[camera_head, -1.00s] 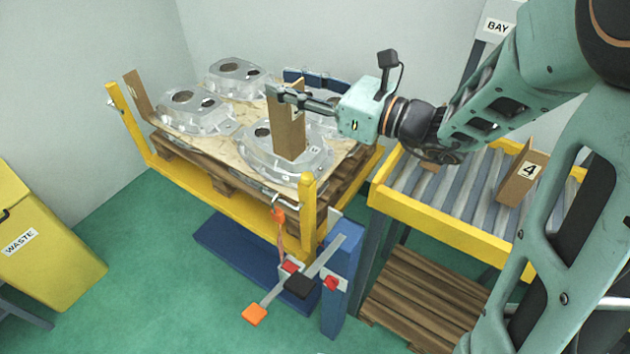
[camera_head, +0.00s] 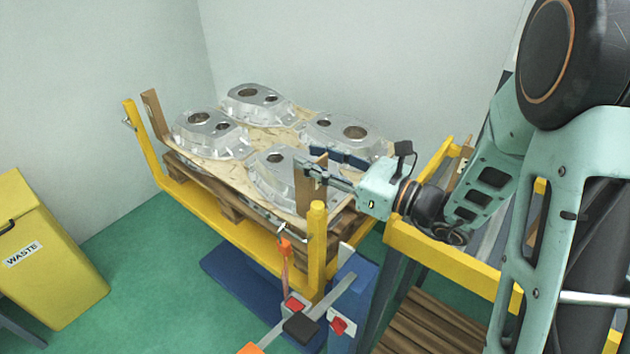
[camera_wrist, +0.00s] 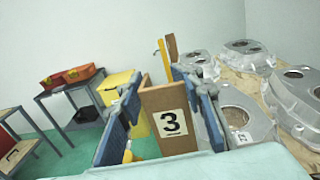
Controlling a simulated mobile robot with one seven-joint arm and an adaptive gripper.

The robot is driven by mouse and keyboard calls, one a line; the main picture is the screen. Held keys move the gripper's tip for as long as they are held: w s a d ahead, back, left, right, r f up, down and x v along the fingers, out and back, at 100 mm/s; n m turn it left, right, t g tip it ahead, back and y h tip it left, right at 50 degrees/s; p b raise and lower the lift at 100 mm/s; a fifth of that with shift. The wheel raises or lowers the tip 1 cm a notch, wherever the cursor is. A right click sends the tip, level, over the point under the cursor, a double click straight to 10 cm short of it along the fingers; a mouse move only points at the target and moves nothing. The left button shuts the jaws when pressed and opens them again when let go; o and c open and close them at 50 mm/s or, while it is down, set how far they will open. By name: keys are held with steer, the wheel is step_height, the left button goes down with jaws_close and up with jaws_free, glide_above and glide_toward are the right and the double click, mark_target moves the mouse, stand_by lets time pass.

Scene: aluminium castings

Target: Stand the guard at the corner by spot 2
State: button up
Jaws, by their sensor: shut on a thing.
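My gripper (camera_head: 312,168) is shut on a brown angled guard (camera_head: 306,198) and holds it upright at the near right corner of the loaded pallet, beside the yellow corner post. In the wrist view the guard (camera_wrist: 165,98) sits between my blue finger pads and bears a label "3". The nearest casting (camera_head: 268,180) is close behind the guard. A small label (camera_wrist: 243,137) lies by this casting in the wrist view, too small to read surely. I cannot tell whether the guard's foot touches the pallet.
Another brown guard (camera_head: 155,115) stands at the pallet's left corner. Several castings rest on the board (camera_head: 222,168). A yellow post (camera_head: 317,240) rises at the near corner, with an orange-handled clamp (camera_head: 285,258) hanging by it. A yellow waste bin (camera_head: 45,260) is at left.

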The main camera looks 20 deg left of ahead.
step_height(320, 180, down, 4)
steer(key=shift+r+b, duration=0.1)
steer(key=shift+b, duration=0.2)
steer(key=shift+f+b, duration=0.65)
steer(key=o, duration=1.3)
steer(key=shift+s, duration=0.1)
steer(key=v, duration=0.8)
steer(key=r+p+v, duration=0.1)
steer(key=v, duration=0.3)
steer(key=shift+r, duration=0.15)
